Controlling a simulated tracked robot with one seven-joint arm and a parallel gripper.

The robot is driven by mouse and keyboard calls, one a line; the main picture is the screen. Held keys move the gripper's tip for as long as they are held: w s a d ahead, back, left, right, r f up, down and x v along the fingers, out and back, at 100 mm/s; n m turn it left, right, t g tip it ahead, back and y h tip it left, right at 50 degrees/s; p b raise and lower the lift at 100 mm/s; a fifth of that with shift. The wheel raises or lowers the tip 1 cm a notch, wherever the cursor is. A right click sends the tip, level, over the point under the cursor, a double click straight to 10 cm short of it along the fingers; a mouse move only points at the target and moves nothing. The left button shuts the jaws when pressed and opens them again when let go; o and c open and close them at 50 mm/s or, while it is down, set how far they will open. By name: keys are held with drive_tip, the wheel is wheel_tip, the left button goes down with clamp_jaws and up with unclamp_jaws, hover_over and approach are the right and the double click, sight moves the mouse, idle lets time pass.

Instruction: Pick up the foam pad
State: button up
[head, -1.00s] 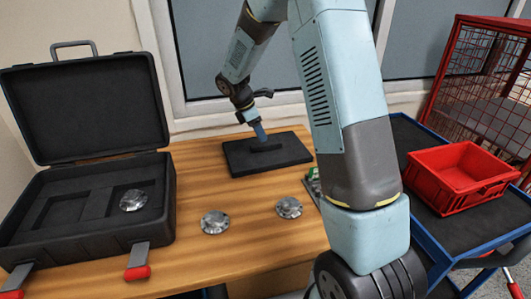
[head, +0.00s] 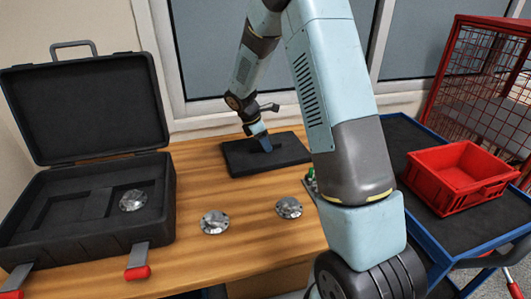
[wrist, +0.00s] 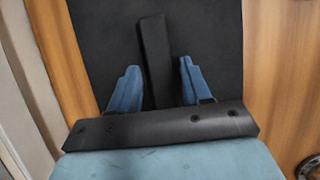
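The foam pad (head: 240,160) is a flat black slab lying on the wooden table near the back wall. A raised black bar runs along its middle; in the wrist view it shows as a narrow strip on the pad (wrist: 100,35). My gripper (head: 266,147) is over the pad at the bar. In the wrist view my gripper (wrist: 159,68) has its two blue fingers apart, one on each side of the bar, with a gap on both sides. The head view does not show clearly how deep the fingertips reach; they hide part of the bar.
An open black case (head: 90,240) stands at the left with a metal flange (head: 133,200) inside. Two more flanges (head: 214,222) (head: 289,208) lie in front of the pad. A red bin (head: 450,190) sits on a blue-edged cart (head: 490,235) at the right.

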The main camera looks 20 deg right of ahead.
clamp_jaws()
idle(0.3)
